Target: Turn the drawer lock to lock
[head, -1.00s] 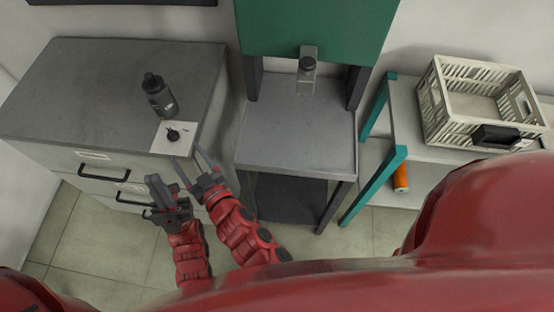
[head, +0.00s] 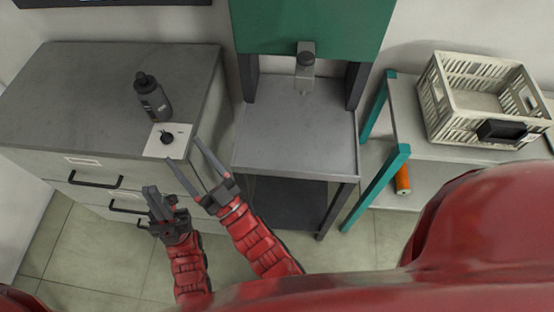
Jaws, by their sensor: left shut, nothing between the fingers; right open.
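The grey drawer cabinet (head: 90,110) stands at the left, with dark bar handles on its front. No lock on the drawer fronts can be made out; part of the front is behind my grippers. A white square (head: 181,131) with a small dark round piece (head: 167,138) lies on the cabinet top near its front right corner. My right gripper (head: 181,150) is open and empty, its long fingers pointing at the cabinet's front right edge, close to the white square. My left gripper (head: 151,188) is shut and empty, lower, in front of the drawers.
A dark bottle (head: 152,98) stands on the cabinet just behind the white square. To the right are a grey bench (head: 290,145) with a green upper part, then a teal-legged shelf holding a pale crate (head: 440,130) and an orange cylinder (head: 402,180).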

